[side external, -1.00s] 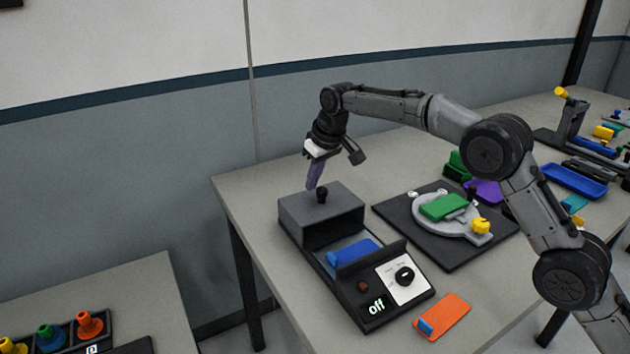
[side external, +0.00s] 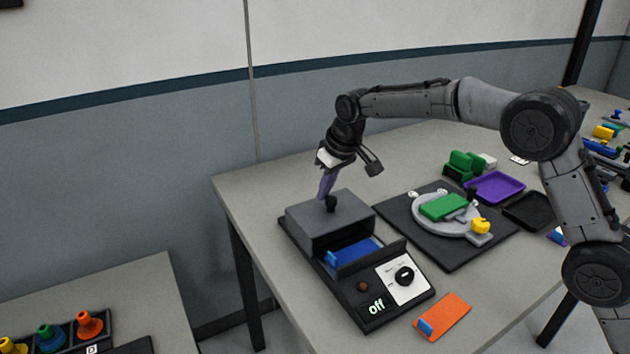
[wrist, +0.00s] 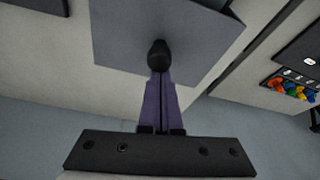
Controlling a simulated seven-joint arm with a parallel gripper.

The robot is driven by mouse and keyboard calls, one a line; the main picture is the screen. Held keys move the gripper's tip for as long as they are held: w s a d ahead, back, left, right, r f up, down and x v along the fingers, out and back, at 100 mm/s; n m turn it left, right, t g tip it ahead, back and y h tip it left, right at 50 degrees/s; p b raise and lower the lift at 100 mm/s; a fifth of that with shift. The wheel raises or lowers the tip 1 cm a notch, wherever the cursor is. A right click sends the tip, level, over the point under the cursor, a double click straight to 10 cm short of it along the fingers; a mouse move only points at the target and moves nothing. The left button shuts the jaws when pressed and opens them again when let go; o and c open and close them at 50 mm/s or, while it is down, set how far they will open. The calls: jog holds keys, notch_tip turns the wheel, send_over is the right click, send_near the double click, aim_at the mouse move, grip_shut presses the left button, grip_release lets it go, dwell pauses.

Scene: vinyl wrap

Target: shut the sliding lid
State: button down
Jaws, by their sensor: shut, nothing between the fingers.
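The sliding lid (side external: 320,217) is a grey box-shaped cover with a black knob (side external: 331,203) on top. It sits over the back part of a dark machine base (side external: 375,318). A blue piece (side external: 358,253) lies in the open bay in front of the lid, its rear partly hidden under it. My gripper (side external: 325,193) has purple fingers, shut and empty, at the back side of the knob. In the wrist view the fingertips (wrist: 160,75) meet the black knob (wrist: 158,53), apparently touching it, above the grey lid (wrist: 190,28).
The base's front panel has a dial (side external: 404,275) and an "Off" display (side external: 376,306). An orange piece (side external: 443,316) lies in front right. A dark mat with a round grey fixture (side external: 452,216) stands to the right. Purple (side external: 495,187) and black trays lie beyond.

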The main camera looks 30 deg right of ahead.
send_over(341, 228)
jog(key=s, duration=0.2)
jog(key=shift+w+d, duration=0.1)
jog(key=shift+d, duration=0.1)
jog(key=shift+s+f, duration=0.15)
jog(key=shift+s, duration=0.05)
jog(key=shift+f, duration=0.1)
